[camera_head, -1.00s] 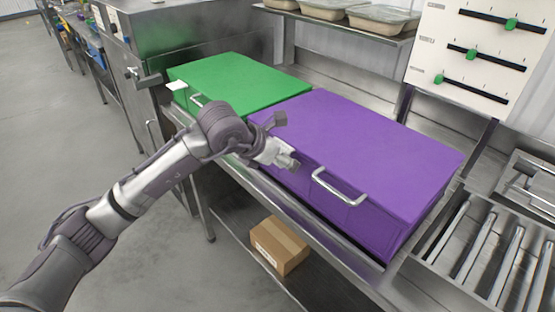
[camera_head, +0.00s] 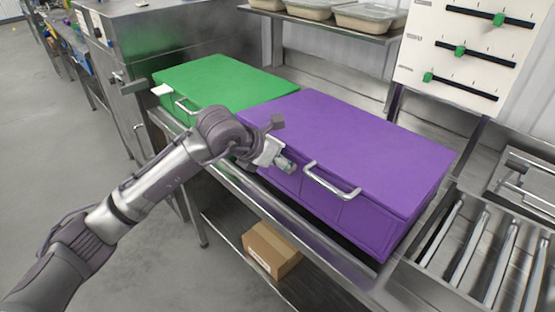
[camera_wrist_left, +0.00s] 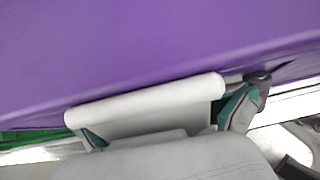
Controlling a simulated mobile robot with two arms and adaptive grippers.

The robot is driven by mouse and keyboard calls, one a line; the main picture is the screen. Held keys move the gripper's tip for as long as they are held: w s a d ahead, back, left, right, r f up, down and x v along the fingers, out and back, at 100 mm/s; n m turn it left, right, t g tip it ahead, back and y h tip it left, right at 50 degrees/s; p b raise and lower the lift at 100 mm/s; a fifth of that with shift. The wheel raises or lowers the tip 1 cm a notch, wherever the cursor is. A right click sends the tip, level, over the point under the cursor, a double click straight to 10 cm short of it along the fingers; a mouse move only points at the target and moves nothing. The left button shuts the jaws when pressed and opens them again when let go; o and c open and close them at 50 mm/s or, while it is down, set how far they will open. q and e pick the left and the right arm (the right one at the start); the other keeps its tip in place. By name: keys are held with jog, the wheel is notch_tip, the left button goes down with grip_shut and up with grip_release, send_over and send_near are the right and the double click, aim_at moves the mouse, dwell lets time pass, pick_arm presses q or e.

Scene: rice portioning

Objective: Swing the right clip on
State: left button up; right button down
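The purple box (camera_head: 350,145) stands closed on the steel counter, with a silver handle (camera_head: 330,182) on its front. A white clip (camera_head: 268,152) shows at the left end of its front edge. In the left wrist view this clip (camera_wrist_left: 145,104) is a pale rounded strip along the purple edge (camera_wrist_left: 150,45). My left gripper (camera_head: 280,144) is at the clip. Its teal-padded fingers (camera_wrist_left: 163,121) stand wide apart, near the clip's two ends. Whether they press on it cannot be told. My right gripper is not in view.
A green box (camera_head: 225,80) with its own handle and a white clip (camera_head: 162,90) stands to the left. Rollers (camera_head: 475,245) lie to the right. A cardboard box (camera_head: 270,248) sits on the lower shelf. Trays (camera_head: 365,18) stand on the shelf above.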

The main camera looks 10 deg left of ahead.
pick_arm(q)
jog(key=shift+s+r, duration=0.1)
jog(key=shift+r, duration=0.2)
jog(key=shift+s+a+r, duration=0.1)
jog(key=shift+r, duration=0.1)
jog(key=p+v, duration=0.1)
jog(key=v, duration=0.3)
jog(key=shift+s+a+r+p, duration=0.2)
jog(key=shift+r+p, duration=0.05)
jog(key=shift+p, duration=0.1)
jog(key=shift+s+a+r, duration=0.4)
jog(key=shift+s, duration=0.1)
